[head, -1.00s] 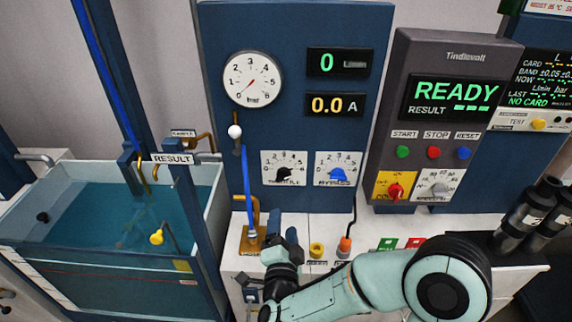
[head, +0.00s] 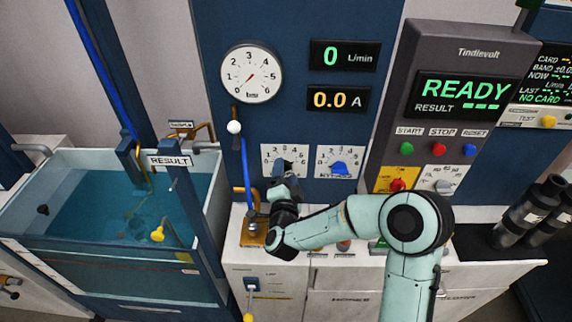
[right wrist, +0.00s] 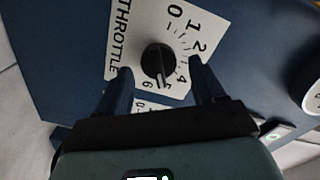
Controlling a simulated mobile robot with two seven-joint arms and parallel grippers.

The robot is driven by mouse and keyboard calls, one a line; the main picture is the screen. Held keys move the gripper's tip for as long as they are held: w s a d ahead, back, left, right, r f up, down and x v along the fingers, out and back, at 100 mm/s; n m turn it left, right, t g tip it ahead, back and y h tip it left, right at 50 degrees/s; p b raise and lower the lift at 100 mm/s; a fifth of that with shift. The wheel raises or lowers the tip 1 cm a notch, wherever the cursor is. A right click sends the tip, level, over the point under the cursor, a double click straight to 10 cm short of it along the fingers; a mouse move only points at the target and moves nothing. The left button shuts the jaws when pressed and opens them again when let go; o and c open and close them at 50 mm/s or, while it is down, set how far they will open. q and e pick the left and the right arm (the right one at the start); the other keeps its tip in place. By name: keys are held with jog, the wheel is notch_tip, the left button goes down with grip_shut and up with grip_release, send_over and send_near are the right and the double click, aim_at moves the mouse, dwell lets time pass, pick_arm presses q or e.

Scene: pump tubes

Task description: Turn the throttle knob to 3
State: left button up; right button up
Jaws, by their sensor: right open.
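The throttle knob (right wrist: 157,60) is a round black knob with a pale pointer line, on a white THROTTLE scale plate (right wrist: 124,38). In the right wrist view its pointer line lies toward the 5. My right gripper (right wrist: 160,66) is open, with one finger on each side of the knob and gaps between. I cannot tell how deep the fingers are. In the head view my right gripper (head: 285,168) is in front of the throttle plate (head: 270,157) and covers much of the knob. My left gripper is not in view.
The blue BYPASS knob (head: 340,168) is close to the right. A blue hose (head: 246,180) and a white ball-topped lever (head: 234,127) are close to the left. A water tank (head: 215,215) stands at the left. The displays read 0 L/min (head: 345,56) and 0.0 A (head: 338,98).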

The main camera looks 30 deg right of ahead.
jog(key=shift+x, duration=1.25)
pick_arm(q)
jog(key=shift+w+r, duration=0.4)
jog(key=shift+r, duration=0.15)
pick_arm(e)
jog(key=shift+s, duration=0.1)
